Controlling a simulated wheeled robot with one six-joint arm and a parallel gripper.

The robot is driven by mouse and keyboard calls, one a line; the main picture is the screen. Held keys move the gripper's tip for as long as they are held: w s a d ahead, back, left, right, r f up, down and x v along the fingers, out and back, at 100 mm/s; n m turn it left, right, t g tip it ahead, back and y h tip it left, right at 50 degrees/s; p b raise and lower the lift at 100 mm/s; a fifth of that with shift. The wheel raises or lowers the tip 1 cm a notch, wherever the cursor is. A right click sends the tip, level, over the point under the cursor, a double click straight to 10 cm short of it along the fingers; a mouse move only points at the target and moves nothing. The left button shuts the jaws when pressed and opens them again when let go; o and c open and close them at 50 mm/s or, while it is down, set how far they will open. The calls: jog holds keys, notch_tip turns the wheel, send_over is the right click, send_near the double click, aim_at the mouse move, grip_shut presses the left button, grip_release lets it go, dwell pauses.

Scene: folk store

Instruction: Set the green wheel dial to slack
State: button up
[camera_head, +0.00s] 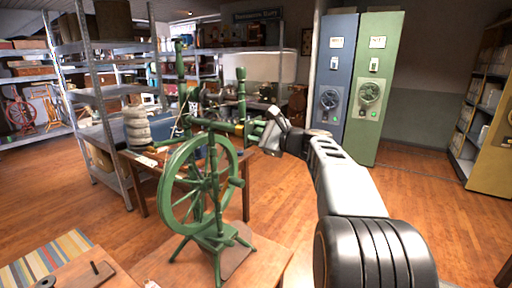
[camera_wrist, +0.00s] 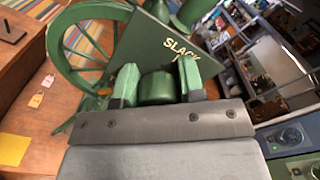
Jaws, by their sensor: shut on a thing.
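The green spinning wheel (camera_head: 200,182) stands on a wooden table in the middle of the head view. Its large spoked wheel also shows at the upper left of the wrist view (camera_wrist: 75,55). My gripper (camera_head: 260,134) reaches in from the right to the upper right of the wheel's frame. In the wrist view, my gripper (camera_wrist: 160,80) is shut on a rounded green dial knob (camera_wrist: 157,88), with one finger on each side. Just beyond it is a green plate (camera_wrist: 150,45) lettered "SLACK". Any pointer mark on the knob is hidden.
A blue cabinet (camera_head: 335,75) and a green cabinet (camera_head: 379,80) with dials stand behind my arm. Metal shelves (camera_head: 95,75) line the back left. A small wooden table (camera_head: 85,275) is at the front left. The wooden floor (camera_head: 430,215) on the right is clear.

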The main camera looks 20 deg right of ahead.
jog(key=n+b, duration=0.3)
jog(key=b, duration=0.1)
jog(key=shift+f+n, duration=0.25)
jog(key=shift+n, duration=0.15)
jog(key=n+b, duration=0.3)
jog(key=shift+n+b, duration=0.3)
jog(key=n+b, duration=0.3)
jog(key=n, duration=0.1)
jog(key=shift+r, duration=0.15)
jog(key=shift+r+n+b, duration=0.15)
jog(key=shift+n+b, duration=0.75)
jog(key=shift+n, duration=0.4)
jog(key=o, duration=0.9)
jog(key=v, duration=1.3)
jog(key=shift+s+d+b, duration=0.25)
jog(key=shift+s+b, duration=0.1)
